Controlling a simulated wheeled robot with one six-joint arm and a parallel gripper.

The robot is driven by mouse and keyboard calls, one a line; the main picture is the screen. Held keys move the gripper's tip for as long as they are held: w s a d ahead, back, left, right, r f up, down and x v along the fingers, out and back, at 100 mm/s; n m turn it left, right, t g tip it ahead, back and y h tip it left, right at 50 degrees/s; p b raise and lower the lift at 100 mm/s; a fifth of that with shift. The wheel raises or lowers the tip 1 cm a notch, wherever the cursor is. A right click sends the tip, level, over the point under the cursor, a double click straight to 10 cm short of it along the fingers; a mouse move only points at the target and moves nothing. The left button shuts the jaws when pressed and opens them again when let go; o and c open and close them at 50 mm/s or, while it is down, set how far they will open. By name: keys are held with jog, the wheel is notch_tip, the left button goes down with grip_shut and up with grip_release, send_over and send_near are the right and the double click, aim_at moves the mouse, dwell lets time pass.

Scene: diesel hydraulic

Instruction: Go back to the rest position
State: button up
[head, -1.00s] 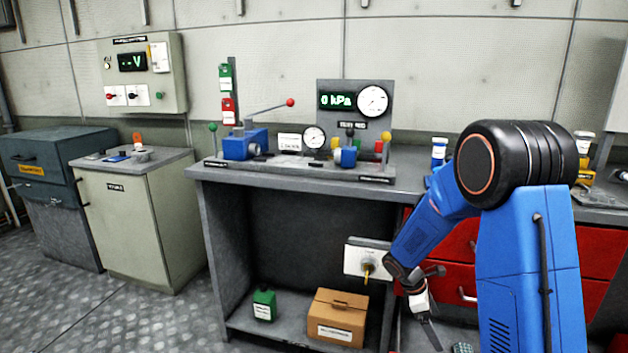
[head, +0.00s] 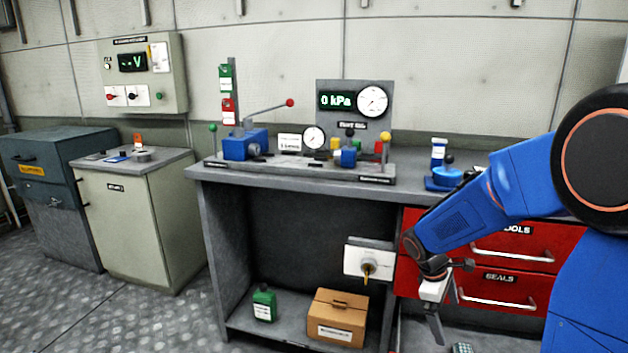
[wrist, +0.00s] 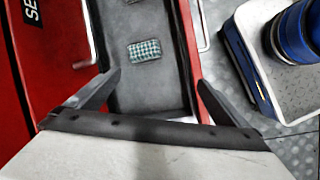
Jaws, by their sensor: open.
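My gripper (head: 447,312) hangs in front of the red drawer unit in the head view, fingers pointing down. In the wrist view its two fingers (wrist: 155,88) are spread apart with nothing between them. Below them is an open grey drawer (wrist: 140,20) with a green-and-white checked item (wrist: 145,50) lying in it. The checked item also shows at the bottom of the head view (head: 462,348). My blue arm reaches in from the right of the head view.
The red drawer fronts (head: 515,245) have bar handles close to my gripper. A workbench (head: 420,185) carries a test rig with a gauge panel (head: 352,108). A white box with a yellow tap (head: 368,262) is left of my gripper. A cardboard box (head: 337,318) sits on the lower shelf.

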jog(key=s+a+r+m+t+y, duration=0.2)
jog(key=s+r+m, duration=0.3)
jog(key=s, duration=0.7)
jog(key=s+a+r+m+t+y, duration=0.2)
jog(key=s+a+r+m+t, duration=0.1)
jog(key=s+r, duration=0.6)
jog(key=s+a+m, duration=0.1)
jog(key=s+m, duration=0.1)
jog(key=s, duration=0.2)
jog(key=shift+a+m, duration=0.3)
jog(key=shift+c, duration=0.5)
